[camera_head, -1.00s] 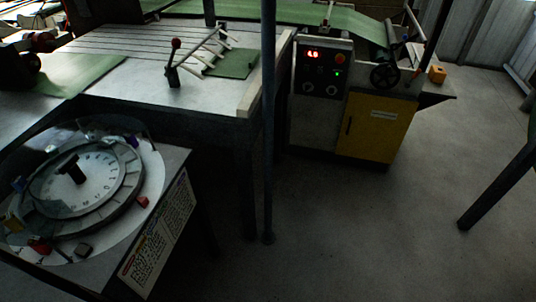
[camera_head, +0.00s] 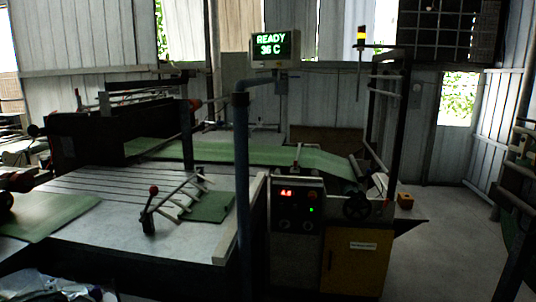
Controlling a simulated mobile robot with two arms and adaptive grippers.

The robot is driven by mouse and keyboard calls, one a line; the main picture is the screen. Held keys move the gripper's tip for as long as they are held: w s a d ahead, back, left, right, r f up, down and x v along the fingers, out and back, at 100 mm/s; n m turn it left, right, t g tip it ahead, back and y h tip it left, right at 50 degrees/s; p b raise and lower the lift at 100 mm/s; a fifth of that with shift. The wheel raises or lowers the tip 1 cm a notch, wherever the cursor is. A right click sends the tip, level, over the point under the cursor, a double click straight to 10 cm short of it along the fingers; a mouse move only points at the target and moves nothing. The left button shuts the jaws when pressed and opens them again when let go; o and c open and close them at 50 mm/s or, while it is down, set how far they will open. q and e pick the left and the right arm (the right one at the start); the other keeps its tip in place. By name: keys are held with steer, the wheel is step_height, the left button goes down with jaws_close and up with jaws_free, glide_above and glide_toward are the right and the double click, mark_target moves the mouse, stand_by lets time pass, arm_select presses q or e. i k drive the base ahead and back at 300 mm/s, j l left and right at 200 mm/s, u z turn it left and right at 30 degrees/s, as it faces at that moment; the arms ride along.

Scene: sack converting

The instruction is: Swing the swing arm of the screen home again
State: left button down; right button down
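The screen (camera_head: 275,46) shows "READY 36 C" in green on a white housing. It hangs at the end of a blue-grey swing arm (camera_head: 257,83), which bends from the top of a tall post (camera_head: 242,190) and reaches to the right. The post stands in front of the machine table's right end. The screen's face is turned toward me. Neither of my grippers is in view, so whether they are open or shut does not show.
A machine table (camera_head: 110,215) with a red-knobbed lever (camera_head: 150,208) and green sheet (camera_head: 208,207) lies left of the post. A control panel (camera_head: 298,205) and yellow cabinet (camera_head: 355,262) stand right of it. Floor (camera_head: 450,240) is clear at right.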

mark_target(240, 85)
steer(key=i+l+u, duration=0.25)
steer(key=i+l, duration=0.6)
